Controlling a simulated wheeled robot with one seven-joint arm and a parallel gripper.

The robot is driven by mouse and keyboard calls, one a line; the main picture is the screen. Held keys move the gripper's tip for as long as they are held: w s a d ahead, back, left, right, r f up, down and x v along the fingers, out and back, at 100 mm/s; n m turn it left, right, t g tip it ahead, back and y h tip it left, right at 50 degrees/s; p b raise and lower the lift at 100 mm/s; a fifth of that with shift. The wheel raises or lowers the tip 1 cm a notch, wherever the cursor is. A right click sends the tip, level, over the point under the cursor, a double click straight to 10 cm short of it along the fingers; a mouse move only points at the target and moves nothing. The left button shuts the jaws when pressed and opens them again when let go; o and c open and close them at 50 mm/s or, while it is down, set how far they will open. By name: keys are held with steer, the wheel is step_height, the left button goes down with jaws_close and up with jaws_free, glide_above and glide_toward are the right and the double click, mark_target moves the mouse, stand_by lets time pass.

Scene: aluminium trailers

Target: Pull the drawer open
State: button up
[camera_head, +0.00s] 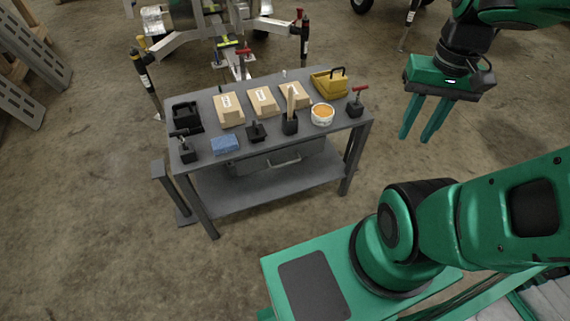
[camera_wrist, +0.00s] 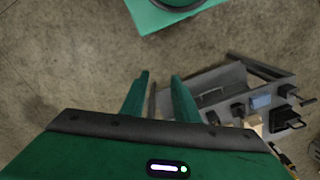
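The grey drawer (camera_head: 250,164) sits under the top of the grey workbench (camera_head: 222,189), at its front side. It looks shut, its front close under the table edge. Its pale bar handle (camera_head: 283,162) runs across the front; the handle also shows in the wrist view (camera_wrist: 210,92). My gripper (camera_head: 415,139) is to the right of the bench, raised above the floor and apart from the handle. Its two green fingers point down with a clear gap between them. In the wrist view the fingers (camera_wrist: 160,75) are empty, with the bench beyond them to the right.
On the bench top stand several tan boxes (camera_head: 263,102), a yellow toolbox (camera_head: 329,83), a white tub (camera_head: 322,115), a blue block (camera_head: 225,144) and black clamp-like items (camera_head: 187,115). A metal trailer frame (camera_head: 205,36) is behind. The floor before the bench is clear.

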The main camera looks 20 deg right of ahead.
steer(key=w+d+f+n+g+y, duration=0.1)
steer(key=w+d+f+g, duration=0.1)
steer(key=w+f, duration=0.5)
steer(key=m+t+y, duration=0.1)
steer(key=t+y, duration=0.8)
steer(key=y, duration=0.6)
glide_toward(286, 163)
steer(key=x, duration=1)
steer(key=shift+w+f, duration=0.1)
steer(key=shift+f, duration=0.25)
steer(key=shift+d, duration=0.1)
jaws_close()
